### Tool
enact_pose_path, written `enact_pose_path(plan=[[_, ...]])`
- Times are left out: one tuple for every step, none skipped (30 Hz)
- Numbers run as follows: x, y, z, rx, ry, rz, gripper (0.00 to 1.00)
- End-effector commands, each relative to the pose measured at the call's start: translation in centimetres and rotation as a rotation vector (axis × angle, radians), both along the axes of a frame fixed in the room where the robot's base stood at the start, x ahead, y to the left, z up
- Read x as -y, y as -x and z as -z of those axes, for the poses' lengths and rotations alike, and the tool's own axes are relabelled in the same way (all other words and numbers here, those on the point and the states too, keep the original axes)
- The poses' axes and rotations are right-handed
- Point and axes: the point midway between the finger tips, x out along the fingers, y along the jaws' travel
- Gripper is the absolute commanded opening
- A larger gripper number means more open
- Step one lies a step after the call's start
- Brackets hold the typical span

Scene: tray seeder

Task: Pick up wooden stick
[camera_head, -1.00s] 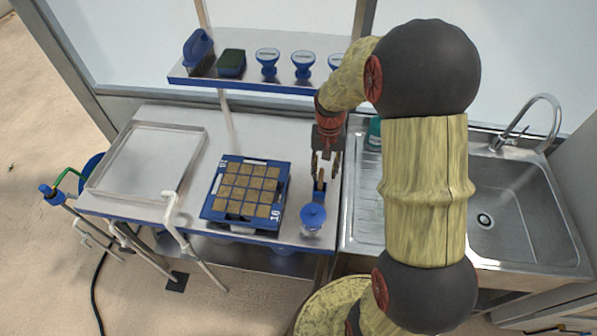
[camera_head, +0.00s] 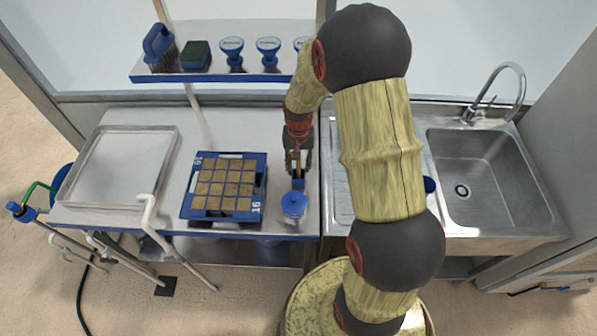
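My gripper (camera_head: 298,163) points down over the right end of the steel table, just behind a small blue holder (camera_head: 298,183). A small tan piece, which looks like the wooden stick (camera_head: 296,158), shows between the dark fingers above the holder. Its lower part is hidden, and I cannot tell whether the fingers touch it. The picture is too small to show whether the gripper is closed on it. A clear jar with a blue lid (camera_head: 294,204) stands in front of the holder, close to the table's front edge.
A blue seed tray (camera_head: 222,215) with brown cells lies left of my gripper. An empty metal tray (camera_head: 118,165) lies further left. A shelf (camera_head: 210,77) behind holds a brush, a sponge and blue-based items. A sink (camera_head: 490,180) is on the right.

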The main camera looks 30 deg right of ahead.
Motion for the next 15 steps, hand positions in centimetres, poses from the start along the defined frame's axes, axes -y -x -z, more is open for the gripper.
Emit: enact_pose_path(plan=[[0.0,-0.02,-0.04,0.001,0.001,0.0,0.34],[0.0,-0.02,-0.05,0.0,0.0,0.0,0.34],[0.0,-0.02,-0.05,0.001,0.001,0.0,0.34],[0.01,-0.02,-0.05,0.001,0.001,0.0,0.32],[0.01,-0.02,-0.05,0.0,0.0,0.0,0.31],[0.01,-0.02,-0.06,0.0,0.0,0.0,0.28],[0.01,-0.02,-0.06,0.001,0.001,0.0,0.27],[0.01,-0.02,-0.06,0.001,0.001,0.0,0.25],[0.01,-0.02,-0.07,0.001,0.001,0.0,0.23],[0.01,-0.02,-0.07,0.001,0.001,0.0,0.21],[0.01,-0.02,-0.07,0.001,0.001,0.0,0.19],[0.01,-0.02,-0.07,0.001,0.001,0.0,0.17],[0.01,-0.02,-0.07,0.001,0.001,0.0,0.15],[0.01,-0.02,-0.07,0.001,0.001,0.0,0.14],[0.01,-0.02,-0.07,0.001,0.001,0.0,0.11]])
